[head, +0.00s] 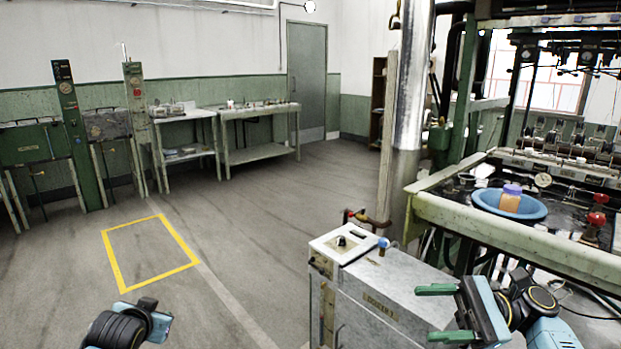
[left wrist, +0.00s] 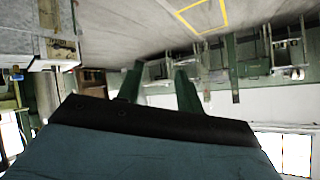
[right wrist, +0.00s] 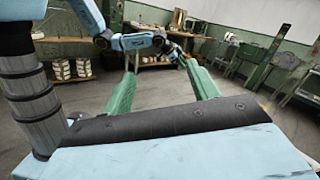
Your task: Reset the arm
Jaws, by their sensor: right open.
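My right gripper (head: 428,312) is at the lower right of the head view, beside the grey metal cabinet. Its two green fingers are apart with nothing between them; the right wrist view also shows them spread and empty (right wrist: 160,60). My left arm (head: 130,325) shows only as a black and blue part at the bottom left of the head view. My left gripper (left wrist: 159,68) shows in the left wrist view with its green fingers apart and empty. The task names no other object.
The grey cabinet (head: 395,290) with a control box (head: 343,243) on top stands close ahead. At right, a machine bench (head: 520,232) holds a blue basin (head: 535,213) with an orange jar (head: 510,199). A metal column (head: 408,110) rises beside it. Floor around the yellow outline (head: 187,266) is clear.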

